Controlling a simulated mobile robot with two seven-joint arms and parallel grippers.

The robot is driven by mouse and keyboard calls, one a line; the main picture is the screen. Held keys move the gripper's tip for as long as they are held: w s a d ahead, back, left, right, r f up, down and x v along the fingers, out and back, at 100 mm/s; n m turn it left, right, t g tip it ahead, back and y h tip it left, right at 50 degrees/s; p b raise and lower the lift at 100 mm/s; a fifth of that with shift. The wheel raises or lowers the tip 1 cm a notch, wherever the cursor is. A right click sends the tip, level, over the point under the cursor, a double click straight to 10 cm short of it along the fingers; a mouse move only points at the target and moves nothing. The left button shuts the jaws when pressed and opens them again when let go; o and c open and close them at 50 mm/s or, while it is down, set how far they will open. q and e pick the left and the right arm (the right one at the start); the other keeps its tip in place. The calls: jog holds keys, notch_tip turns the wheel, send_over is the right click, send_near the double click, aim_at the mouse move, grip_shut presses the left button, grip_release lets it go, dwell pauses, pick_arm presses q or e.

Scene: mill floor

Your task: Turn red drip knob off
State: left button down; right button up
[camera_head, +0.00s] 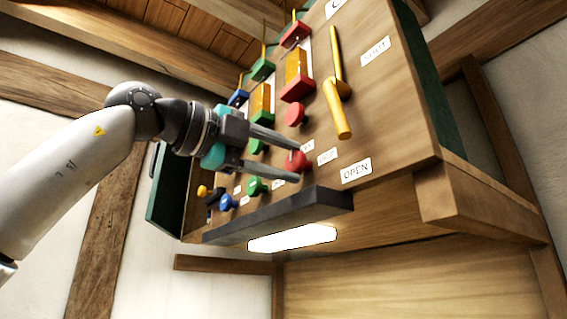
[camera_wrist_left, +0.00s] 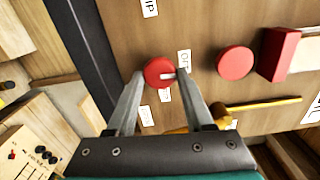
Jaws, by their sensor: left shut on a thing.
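The red drip knob (camera_head: 297,160) is on the lower part of the tilted wooden panel, near the dark ledge. In the left wrist view the red knob (camera_wrist_left: 156,71) is a round disc with a white mark that points right, towards a small white label (camera_wrist_left: 185,60). My left gripper (camera_head: 299,161) reaches in from the left with one finger on each side of the knob. It is shut on the knob. In the left wrist view the fingertips (camera_wrist_left: 159,78) flank it closely. My right gripper is not in view.
A plain red button (camera_wrist_left: 235,63) sits just right of the knob in the wrist view. A yellow lever (camera_head: 338,105) hangs above the OPEN label (camera_head: 356,171). Green (camera_head: 257,187) and blue (camera_head: 227,202) knobs sit lower left. A dark ledge (camera_head: 280,215) runs along the panel's bottom.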

pick_arm(q)
jog(key=shift+n, duration=0.5)
jog(key=shift+c, duration=1.5)
grip_release()
jog(key=b+v, duration=0.2)
jog(key=v, duration=1.3)
jog(key=shift+b, duration=0.35)
jog(key=shift+s+a, duration=0.1)
